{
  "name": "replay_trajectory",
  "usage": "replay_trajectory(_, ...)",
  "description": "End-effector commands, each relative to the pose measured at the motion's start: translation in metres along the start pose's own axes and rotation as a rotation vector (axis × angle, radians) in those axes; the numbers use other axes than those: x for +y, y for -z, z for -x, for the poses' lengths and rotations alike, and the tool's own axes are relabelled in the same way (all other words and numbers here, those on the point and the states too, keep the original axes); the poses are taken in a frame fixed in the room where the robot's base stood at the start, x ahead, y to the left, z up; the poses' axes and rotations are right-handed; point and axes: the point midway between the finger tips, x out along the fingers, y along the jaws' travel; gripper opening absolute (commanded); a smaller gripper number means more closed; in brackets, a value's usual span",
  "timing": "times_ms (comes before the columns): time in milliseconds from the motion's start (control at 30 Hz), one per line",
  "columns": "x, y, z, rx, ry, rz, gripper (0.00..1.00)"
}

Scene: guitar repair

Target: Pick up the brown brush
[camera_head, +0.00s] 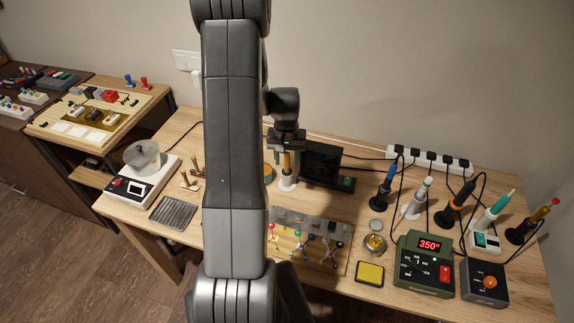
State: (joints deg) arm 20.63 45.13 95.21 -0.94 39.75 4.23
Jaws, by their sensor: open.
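My gripper (288,153) points down over the back middle of the wooden workbench (180,135). Its two fingers are apart. A slim brown upright handle (287,163) shows between and just below the fingertips; it looks like the brown brush, but its bristles cannot be made out. It stands in a small white holder (287,183). I cannot tell whether the fingers touch it. My arm hides a broad strip of the bench to the left of it.
A dark fan-like box (321,162) stands close right of the gripper. Soldering irons in stands, a green station (424,268) and a power strip (432,160) fill the right side. A clip board (310,243) lies in front. A white device (143,178) stands left.

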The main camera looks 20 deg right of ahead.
Motion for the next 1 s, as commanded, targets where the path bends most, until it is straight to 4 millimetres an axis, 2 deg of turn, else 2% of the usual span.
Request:
replay_trajectory(233, 0.000, 0.000, -0.001, 0.001, 0.000, 0.000, 0.43)
replay_trajectory(400, 0.000, 0.000, -0.001, 0.001, 0.000, 0.000, 0.09)
replay_trajectory(467, 0.000, 0.000, -0.001, 0.001, 0.000, 0.000, 0.00)
replay_trajectory(767, 0.000, 0.000, 0.001, 0.001, 0.000, 0.000, 0.00)
replay_trajectory(867, 0.000, 0.001, 0.007, 0.004, 0.000, 0.000, 0.00)
replay_trajectory(1000, 0.000, 0.001, 0.027, 0.006, 0.000, 0.000, 0.00)
